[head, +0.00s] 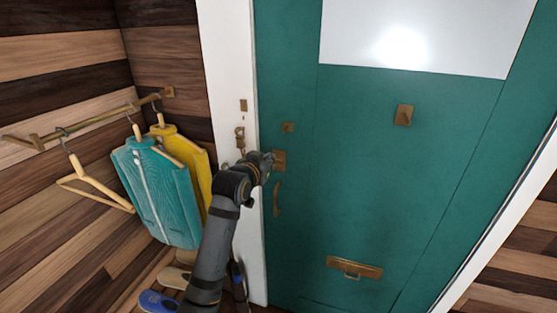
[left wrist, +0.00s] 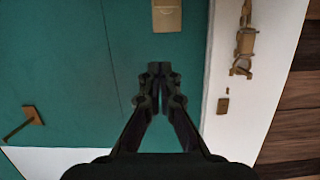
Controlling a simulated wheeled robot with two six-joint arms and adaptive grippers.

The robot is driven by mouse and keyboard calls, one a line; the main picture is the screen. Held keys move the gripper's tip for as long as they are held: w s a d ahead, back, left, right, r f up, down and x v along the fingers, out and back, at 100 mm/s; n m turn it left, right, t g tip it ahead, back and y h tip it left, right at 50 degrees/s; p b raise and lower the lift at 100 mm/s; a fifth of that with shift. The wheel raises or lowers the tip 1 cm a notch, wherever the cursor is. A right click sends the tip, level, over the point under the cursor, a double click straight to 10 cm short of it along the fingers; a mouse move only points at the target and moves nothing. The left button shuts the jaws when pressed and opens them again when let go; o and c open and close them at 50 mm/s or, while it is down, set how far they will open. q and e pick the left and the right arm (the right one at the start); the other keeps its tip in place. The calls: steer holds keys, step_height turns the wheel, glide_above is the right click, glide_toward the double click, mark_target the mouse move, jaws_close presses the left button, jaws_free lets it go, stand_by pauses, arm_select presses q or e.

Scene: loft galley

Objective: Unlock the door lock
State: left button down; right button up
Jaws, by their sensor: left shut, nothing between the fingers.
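The teal door (head: 400,190) is closed in its white frame (head: 232,60). A brass lock plate (head: 280,160) sits at the door's left edge, with a small brass square (head: 288,127) above it. My left gripper (head: 271,158) is shut and empty, its tips just in front of the lock plate and partly covering it. In the left wrist view, the gripper (left wrist: 160,72) points at the door, with a brass plate (left wrist: 167,15) beyond its tips. I cannot tell whether it touches the door. My right gripper is not in view.
A brass pull handle (head: 277,198) is below the lock plate. A brass latch (head: 240,138) hangs on the frame. A mail slot (head: 354,268) is low on the door. At left, a rail (head: 85,122) holds a teal jacket (head: 158,190) and a yellow one (head: 187,150).

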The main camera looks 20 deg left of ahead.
arm_select(q)
steer(key=shift+w, duration=0.1)
steer(key=p, duration=0.3)
glide_above(277, 163)
steer(key=s+d, duration=0.1)
steer(key=s, duration=0.2)
step_height(277, 163, down, 2)
steer(key=shift+w+d, duration=0.1)
steer(key=shift+d, duration=0.05)
steer(key=f, duration=0.1)
steer(key=w+f+p, duration=0.1)
steer(key=f, duration=0.1)
steer(key=shift+f, duration=0.15)
steer(key=shift+s+f, duration=0.15)
steer(key=shift+f, duration=0.45)
